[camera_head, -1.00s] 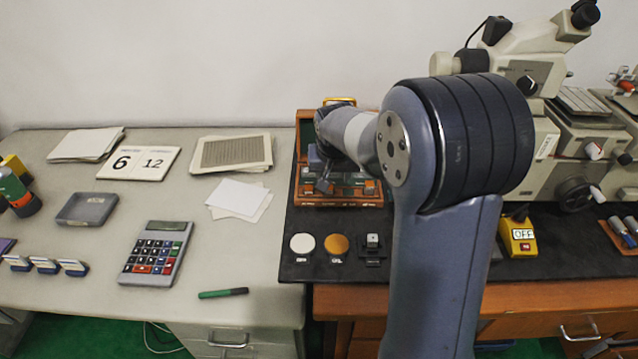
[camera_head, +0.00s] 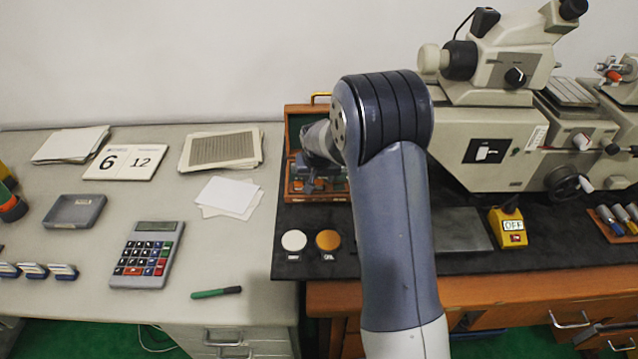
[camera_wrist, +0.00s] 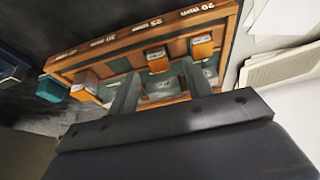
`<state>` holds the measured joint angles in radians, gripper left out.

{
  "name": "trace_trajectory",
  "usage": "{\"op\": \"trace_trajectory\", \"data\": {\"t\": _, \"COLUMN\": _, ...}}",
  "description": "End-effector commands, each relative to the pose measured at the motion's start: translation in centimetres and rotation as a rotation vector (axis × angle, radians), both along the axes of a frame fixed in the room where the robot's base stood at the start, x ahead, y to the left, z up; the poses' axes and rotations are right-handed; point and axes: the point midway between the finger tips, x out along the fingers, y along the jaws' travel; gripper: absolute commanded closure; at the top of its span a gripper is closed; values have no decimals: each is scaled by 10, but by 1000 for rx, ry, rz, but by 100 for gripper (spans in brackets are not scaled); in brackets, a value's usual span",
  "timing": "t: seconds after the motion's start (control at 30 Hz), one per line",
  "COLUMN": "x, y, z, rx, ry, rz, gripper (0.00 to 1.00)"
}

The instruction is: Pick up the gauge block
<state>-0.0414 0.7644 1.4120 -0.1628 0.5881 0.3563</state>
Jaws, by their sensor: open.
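A wooden case (camera_head: 318,197) with a green lining stands open on the dark mat, partly behind my arm. In the wrist view the case (camera_wrist: 95,48) fills the upper middle, with size labels along its rim. Several blocks with orange ends sit in its slots, one gauge block (camera_wrist: 156,60) near the middle, another (camera_wrist: 202,47) to its right and one (camera_wrist: 84,88) at the left. I cannot tell which is meant. My gripper (camera_wrist: 158,72) is open over the case, with the middle block seen between its fingertips. I see no contact. My forearm hides much in the head view.
A white disc (camera_head: 294,240) and an orange disc (camera_head: 328,240) lie in front of the case. A large microscope (camera_head: 490,130) and a yellow switch box (camera_head: 508,228) stand to the right. Papers (camera_head: 230,196) and a calculator (camera_head: 147,254) lie on the left desk.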

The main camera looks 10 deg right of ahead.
Motion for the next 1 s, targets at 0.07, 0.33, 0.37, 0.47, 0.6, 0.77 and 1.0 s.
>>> {"op": "trace_trajectory", "data": {"t": 0.07, "x": 4, "y": -3, "z": -8, "rx": -1, "ry": 4, "rz": -2, "gripper": 53}}
{"op": "trace_trajectory", "data": {"t": 0.33, "x": 11, "y": -4, "z": -26, "rx": 0, "ry": 1, "rz": 0, "gripper": 53}}
{"op": "trace_trajectory", "data": {"t": 0.37, "x": 11, "y": -4, "z": -26, "rx": 0, "ry": 0, "rz": 0, "gripper": 53}}
{"op": "trace_trajectory", "data": {"t": 0.47, "x": 11, "y": -4, "z": -26, "rx": 0, "ry": 0, "rz": 0, "gripper": 53}}
{"op": "trace_trajectory", "data": {"t": 0.6, "x": 11, "y": -4, "z": -26, "rx": 0, "ry": 0, "rz": 0, "gripper": 58}}
{"op": "trace_trajectory", "data": {"t": 0.77, "x": 11, "y": -4, "z": -25, "rx": 0, "ry": 0, "rz": 0, "gripper": 71}}
{"op": "trace_trajectory", "data": {"t": 1.0, "x": 11, "y": -4, "z": -25, "rx": 0, "ry": 0, "rz": 0, "gripper": 91}}
